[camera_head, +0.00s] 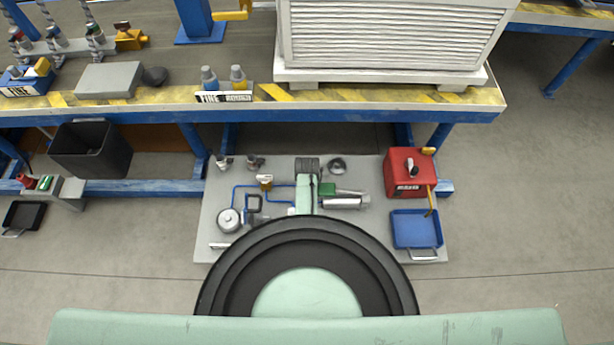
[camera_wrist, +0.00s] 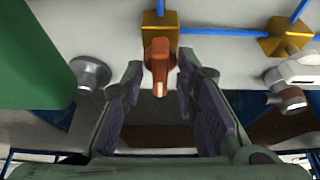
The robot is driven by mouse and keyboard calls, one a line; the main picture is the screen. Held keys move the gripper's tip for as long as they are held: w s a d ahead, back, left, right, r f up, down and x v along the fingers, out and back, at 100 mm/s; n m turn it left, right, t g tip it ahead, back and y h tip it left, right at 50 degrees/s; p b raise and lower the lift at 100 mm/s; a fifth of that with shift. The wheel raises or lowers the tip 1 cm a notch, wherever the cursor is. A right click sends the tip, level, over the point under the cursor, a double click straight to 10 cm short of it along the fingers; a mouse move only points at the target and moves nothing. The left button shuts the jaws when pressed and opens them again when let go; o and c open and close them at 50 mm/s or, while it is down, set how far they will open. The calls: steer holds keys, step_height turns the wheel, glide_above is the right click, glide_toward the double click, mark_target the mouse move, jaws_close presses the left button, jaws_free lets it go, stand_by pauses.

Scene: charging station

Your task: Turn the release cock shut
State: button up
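The release cock, a brass-yellow block (camera_wrist: 160,30) with an orange-brown lever (camera_wrist: 160,62), sits on a grey panel at the top middle of the wrist view. Blue pipes meet the block. The lever points down in the picture, toward my gripper. My gripper (camera_wrist: 160,72) is open, with the lever's end showing between its two fingertips and a visible gap on each side; I see no contact. In the head view, a small brass fitting (camera_head: 265,183) with blue lines sits on the panel left of my arm; my arm hides part of the panel, and my fingers are not clear there.
In the wrist view, a large green body (camera_wrist: 30,60) and a grey knob (camera_wrist: 92,74) are at left. A second brass block (camera_wrist: 287,38) and a pale fitting (camera_wrist: 295,72) are at right. The head view shows a red box (camera_head: 405,172) and blue tray (camera_head: 415,230) at right.

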jaws_close()
steer(key=shift+m, duration=0.4)
steer(key=m+h, duration=0.1)
steer(key=m, duration=0.2)
steer(key=shift+a+m+h, duration=0.15)
steer(key=shift+m+h, duration=0.15)
steer(key=shift+h, duration=0.1)
steer(key=m+g+h+b, duration=0.1)
steer(key=m, duration=0.2)
steer(key=shift+w+f+m, duration=0.1)
steer(key=shift+m, duration=0.2)
steer(key=m+g+b, duration=0.1)
steer(key=m, duration=0.1)
steer(key=m+g+h+b, duration=0.1)
steer(key=m+b, duration=0.1)
steer(key=m, duration=0.1)
steer(key=shift+w+a+m, duration=0.15)
steer(key=shift+m, duration=0.15)
steer(key=shift+m+g+h+b, duration=0.3)
steer(key=shift+m+g+b, duration=0.5)
steer(key=shift+m+b, duration=1.05)
steer(key=shift+m+p, duration=0.3)
steer(key=shift+m, duration=0.15)
